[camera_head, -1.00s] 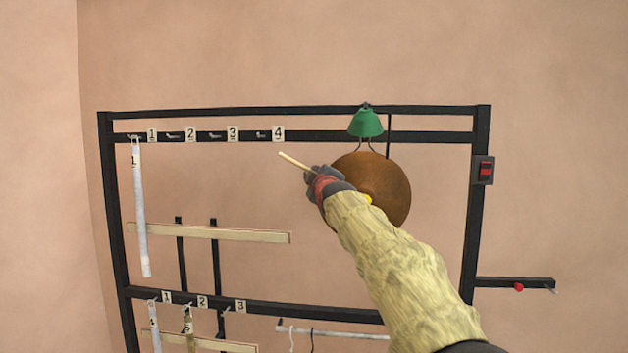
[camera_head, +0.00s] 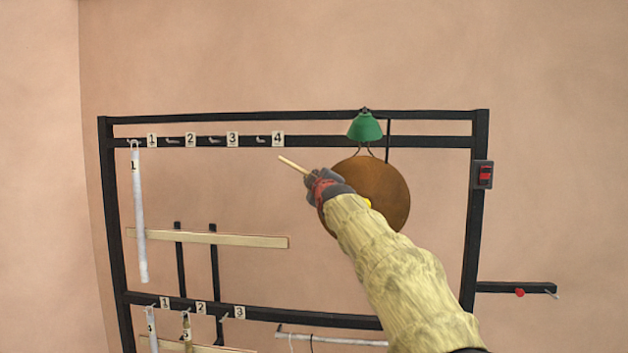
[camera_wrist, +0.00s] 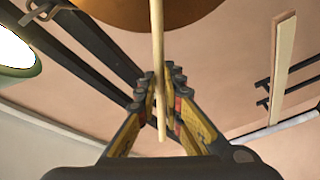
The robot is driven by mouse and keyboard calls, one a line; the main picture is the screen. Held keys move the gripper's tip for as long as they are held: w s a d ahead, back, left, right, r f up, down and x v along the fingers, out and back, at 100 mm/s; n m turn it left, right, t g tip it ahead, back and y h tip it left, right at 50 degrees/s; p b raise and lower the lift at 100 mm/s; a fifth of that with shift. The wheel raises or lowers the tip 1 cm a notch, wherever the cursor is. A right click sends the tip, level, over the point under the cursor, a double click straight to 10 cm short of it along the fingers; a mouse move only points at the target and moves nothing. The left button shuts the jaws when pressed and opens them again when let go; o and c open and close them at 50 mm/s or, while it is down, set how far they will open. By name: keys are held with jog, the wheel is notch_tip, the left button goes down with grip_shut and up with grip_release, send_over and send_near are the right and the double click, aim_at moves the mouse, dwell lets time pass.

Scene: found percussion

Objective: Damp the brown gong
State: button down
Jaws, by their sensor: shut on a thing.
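The brown gong (camera_head: 385,185) hangs from the black frame under a green lamp-like shade. It also shows along the top edge of the wrist view (camera_wrist: 110,10). My gripper (camera_head: 312,180) is in front of the gong's left side in the head view. It is shut on a pale wooden stick (camera_head: 292,164). The stick runs between the fingertips (camera_wrist: 162,95) in the wrist view and up across the gong. Its far end is out of that view. My sleeved arm hides the gong's lower left. I cannot tell whether stick or gripper touches the gong.
The black frame (camera_head: 478,230) carries numbered hooks, a hanging white tube (camera_head: 139,215) and a pale wooden bar (camera_head: 210,238). The green shade (camera_head: 365,127) is just above the gong. A red switch (camera_head: 485,174) sits on the right post. Bare wall shows around.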

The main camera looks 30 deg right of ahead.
dwell(0.3)
jog(key=s+a+p, duration=0.3)
jog(key=s+p, duration=0.2)
jog(key=p, duration=0.2)
jog(key=shift+a+r, duration=0.15)
jog(key=shift+r, duration=0.05)
jog(key=shift+r, duration=0.15)
dwell(0.3)
